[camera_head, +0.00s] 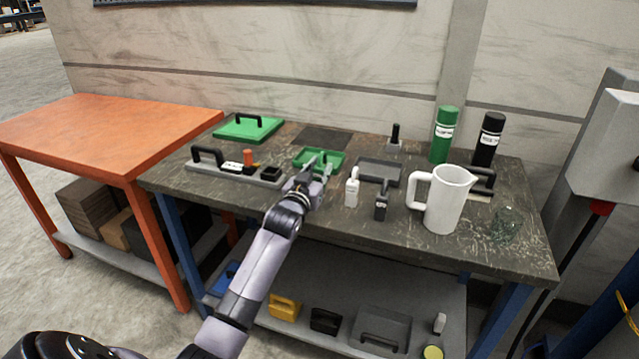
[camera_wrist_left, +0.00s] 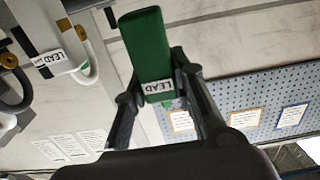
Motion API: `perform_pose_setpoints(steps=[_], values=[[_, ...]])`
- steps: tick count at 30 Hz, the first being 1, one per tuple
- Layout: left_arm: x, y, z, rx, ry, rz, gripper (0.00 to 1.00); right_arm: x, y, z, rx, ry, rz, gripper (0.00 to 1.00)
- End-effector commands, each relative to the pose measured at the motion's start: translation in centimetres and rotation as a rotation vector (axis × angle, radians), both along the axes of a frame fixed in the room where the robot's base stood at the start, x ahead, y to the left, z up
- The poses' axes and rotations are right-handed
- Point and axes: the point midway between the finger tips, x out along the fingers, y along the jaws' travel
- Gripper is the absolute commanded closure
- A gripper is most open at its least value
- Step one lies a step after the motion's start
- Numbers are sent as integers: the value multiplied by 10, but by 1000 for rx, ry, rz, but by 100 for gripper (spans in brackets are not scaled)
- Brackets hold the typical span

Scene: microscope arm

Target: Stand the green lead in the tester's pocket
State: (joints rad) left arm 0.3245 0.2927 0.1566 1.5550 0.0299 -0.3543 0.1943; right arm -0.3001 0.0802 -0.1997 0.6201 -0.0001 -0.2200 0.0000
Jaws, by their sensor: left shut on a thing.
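My left gripper (camera_head: 322,170) is shut on the green lead (camera_wrist_left: 147,48), a green block with a white LEAD label, held between both fingers in the left wrist view. In the head view the gripper is over or beside a green tray (camera_head: 341,159), and I cannot make out the lead against it. A long grey unit (camera_head: 215,172), probably the tester, lies left of the gripper. It carries a black handle, a white label, an orange block and a small black open box (camera_head: 270,174), which may be the pocket. My right gripper is not in view.
A dark grey tray (camera_head: 379,168), a white bottle (camera_head: 352,190) and a dark block (camera_head: 381,208) stand right of my gripper. A white jug (camera_head: 445,200), a glass (camera_head: 507,226) and two cylinders stand farther right. A green lid (camera_head: 245,128) lies at the back left.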

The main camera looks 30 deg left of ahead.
Motion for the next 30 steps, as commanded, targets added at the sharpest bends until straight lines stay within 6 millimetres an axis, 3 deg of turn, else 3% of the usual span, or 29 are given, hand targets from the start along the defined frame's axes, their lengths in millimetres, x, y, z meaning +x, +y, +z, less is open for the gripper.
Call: perform_pose_setpoints(steps=[7, 20, 21, 30], values=[[0, 0, -33, -2, 3, 0, 100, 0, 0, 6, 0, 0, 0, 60], [0, 0, -41, 0, 1, 0, 100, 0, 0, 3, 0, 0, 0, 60], [0, 0, -41, -1, 3, 0, 74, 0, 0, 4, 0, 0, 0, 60], [0, 0, -41, -1, 3, 0, 56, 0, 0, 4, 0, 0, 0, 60]])
